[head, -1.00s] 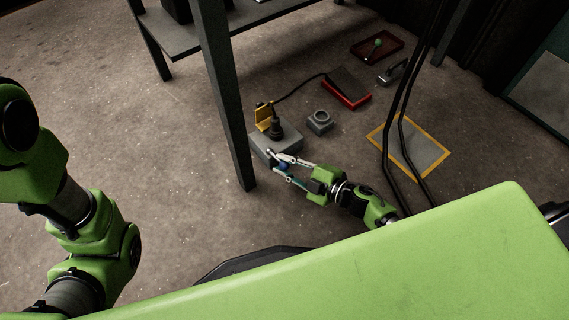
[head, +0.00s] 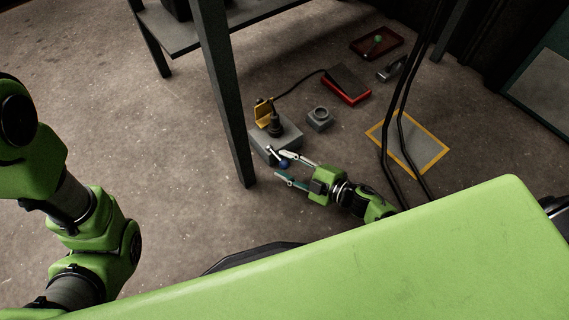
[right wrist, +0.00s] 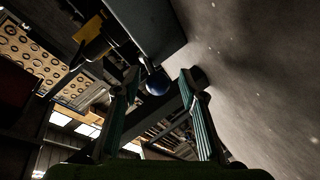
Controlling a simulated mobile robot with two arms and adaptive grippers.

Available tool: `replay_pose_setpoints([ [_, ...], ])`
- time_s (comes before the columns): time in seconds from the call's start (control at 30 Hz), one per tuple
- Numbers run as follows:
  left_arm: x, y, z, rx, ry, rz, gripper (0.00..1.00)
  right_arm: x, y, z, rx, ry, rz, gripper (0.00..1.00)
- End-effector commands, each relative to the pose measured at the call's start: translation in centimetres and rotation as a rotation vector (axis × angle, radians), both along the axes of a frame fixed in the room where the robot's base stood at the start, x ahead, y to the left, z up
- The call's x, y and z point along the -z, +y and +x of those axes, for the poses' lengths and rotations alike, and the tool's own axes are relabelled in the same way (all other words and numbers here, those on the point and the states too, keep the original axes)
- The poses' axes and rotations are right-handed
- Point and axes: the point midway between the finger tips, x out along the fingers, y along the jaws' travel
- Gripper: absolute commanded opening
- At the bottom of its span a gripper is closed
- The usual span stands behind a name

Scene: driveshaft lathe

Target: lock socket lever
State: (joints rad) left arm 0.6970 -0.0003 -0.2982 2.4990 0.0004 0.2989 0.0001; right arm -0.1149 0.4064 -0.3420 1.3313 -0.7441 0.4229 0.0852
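The grey socket box (head: 286,139) stands on the floor, with a black plug (head: 274,126) upright in its top and a raised yellow flap (head: 263,112) beside it. A lever with a dark blue ball knob (head: 284,163) is at the box's near side. My right gripper (head: 281,164) is open, with its fingers on either side of the knob. In the right wrist view the knob (right wrist: 157,82) shows between the spread fingertips, nearer the left finger; contact is unclear. My left arm shows at the left, but its gripper is out of view.
A table leg (head: 229,110) stands just left of the box. A grey ring-topped block (head: 320,119), a red-edged pedal (head: 348,86) and a red tray (head: 377,43) lie beyond. A yellow-bordered plate (head: 420,147) and hanging black cables (head: 400,110) are to the right.

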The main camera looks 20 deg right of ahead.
Motion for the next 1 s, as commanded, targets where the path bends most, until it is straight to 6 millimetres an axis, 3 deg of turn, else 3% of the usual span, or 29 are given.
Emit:
replay_pose_setpoints([
  [0.5, 0.0, 0.0, -0.2, 0.001, -0.005, 0.001, 0.4, -2.3, -5.5, -7.8, 0.0, 0.003, -0.002, 0.38],
  [0.7, 0.0, 0.0, -0.2, 0.001, -0.005, 0.001, 0.4, -2.7, -6.3, -8.8, 0.0, 0.002, -0.001, 0.38],
  [1.0, 0.0, 0.0, -0.2, 0.001, -0.005, 0.001, 0.4, -2.8, -6.3, -8.9, -0.001, 0.0, -0.001, 0.38],
])
